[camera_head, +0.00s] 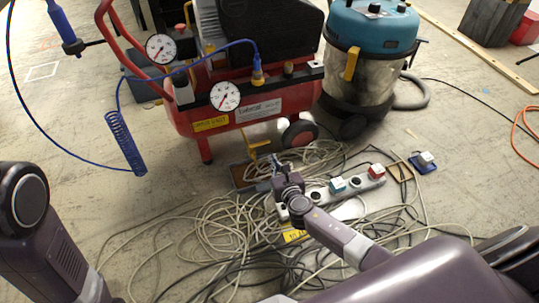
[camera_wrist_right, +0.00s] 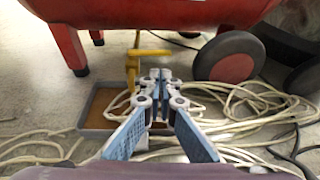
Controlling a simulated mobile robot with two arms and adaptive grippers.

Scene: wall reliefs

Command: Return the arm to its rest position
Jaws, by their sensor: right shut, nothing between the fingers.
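My right arm reaches in from the lower right of the head view, over the cables on the floor. My right gripper (camera_head: 277,163) is just in front of the red compressor (camera_head: 265,112), low near the floor. In the right wrist view the two fingers (camera_wrist_right: 160,76) are together with nothing between them. A yellow lever (camera_wrist_right: 148,52) under the compressor stands right behind the fingertips in that view; I cannot tell whether they touch. It also shows in the head view (camera_head: 257,152). My left arm shows at the lower left edge of the head view; its gripper is out of view.
A shallow brown tray (camera_wrist_right: 92,104) lies under the gripper. Tangled pale cables (camera_head: 215,225) and a power strip (camera_head: 345,187) surround the forearm. A teal vacuum (camera_head: 372,35) stands behind right. A blue coiled hose (camera_head: 125,142) hangs at left. Floor at left is mostly clear.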

